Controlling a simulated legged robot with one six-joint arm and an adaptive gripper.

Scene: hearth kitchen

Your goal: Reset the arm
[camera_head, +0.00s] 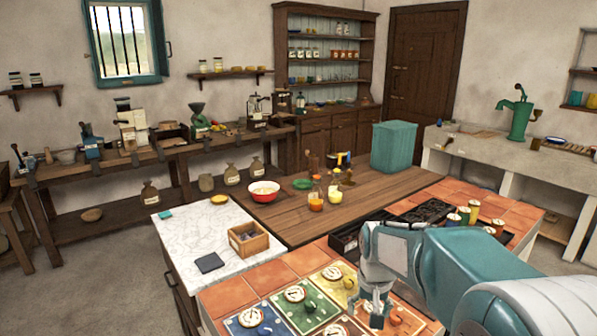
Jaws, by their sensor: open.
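My arm comes in from the lower right of the head view, and my gripper (376,312) points down at its end. The gripper is small in the picture; its fingers are apart and nothing shows between them. It hangs over the right part of a group of coloured dial panels (311,306) on the tiled counter. I cannot tell how high above the panels the fingertips are. My arm hides part of the counter behind and to the right of it.
A teal box (394,147) stands on the wooden worktop (350,212). Several small cans (474,210) stand near a dark grate (427,211) behind my arm. Open floor lies at left.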

